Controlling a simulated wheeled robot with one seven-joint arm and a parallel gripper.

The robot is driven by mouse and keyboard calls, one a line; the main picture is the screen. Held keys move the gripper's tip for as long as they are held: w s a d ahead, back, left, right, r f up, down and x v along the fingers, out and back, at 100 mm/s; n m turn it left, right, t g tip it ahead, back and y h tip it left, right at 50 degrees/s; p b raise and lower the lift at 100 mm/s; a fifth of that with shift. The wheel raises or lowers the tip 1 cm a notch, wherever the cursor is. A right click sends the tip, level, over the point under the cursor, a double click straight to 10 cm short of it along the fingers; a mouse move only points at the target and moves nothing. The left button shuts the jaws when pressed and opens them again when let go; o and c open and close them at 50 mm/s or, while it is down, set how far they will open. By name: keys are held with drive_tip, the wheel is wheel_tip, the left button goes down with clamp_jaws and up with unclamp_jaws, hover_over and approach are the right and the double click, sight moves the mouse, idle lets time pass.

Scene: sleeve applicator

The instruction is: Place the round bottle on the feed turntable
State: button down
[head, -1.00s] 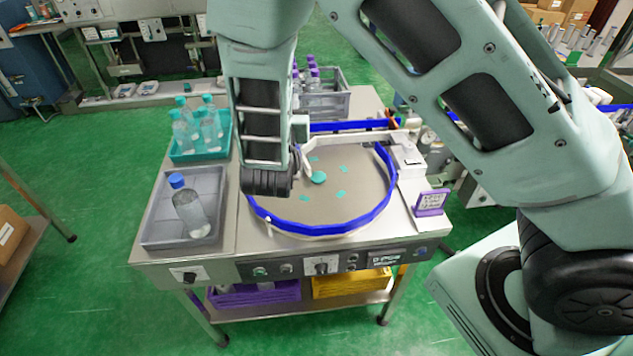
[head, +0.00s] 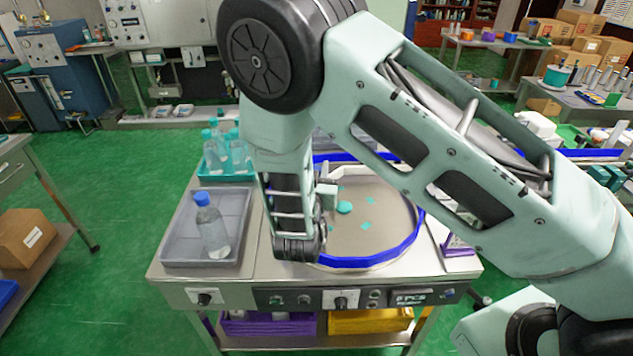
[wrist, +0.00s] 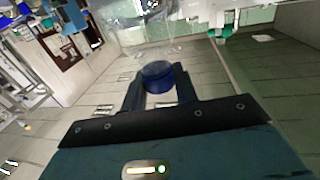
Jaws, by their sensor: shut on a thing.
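In the wrist view my gripper (wrist: 157,71) is shut on a bottle with a dark blue cap (wrist: 158,78); its clear body shows only faintly. In the head view the gripper and held bottle are hidden behind my arm. The feed turntable (head: 382,222) is a round grey disc with a blue guard rail and teal marks. My wrist joint is in front of the disc's left edge. A clear blue-capped bottle (head: 213,232) stands in the grey tray (head: 178,251) left of the turntable, with nothing touching it.
A teal tray (head: 208,178) with several teal-capped bottles (head: 222,155) stands behind the grey tray. A purple sign (head: 458,244) stands right of the disc. The visible right part of the disc holds no bottle. Control knobs (head: 340,300) line the bench front.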

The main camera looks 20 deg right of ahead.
drive_tip(key=shift+f+p, duration=0.55)
drive_tip(key=shift+f, duration=1.4)
drive_tip(key=shift+f, duration=0.2)
drive_tip(key=c, duration=1.1)
unclamp_jaws()
drive_tip(key=shift+r, duration=0.1)
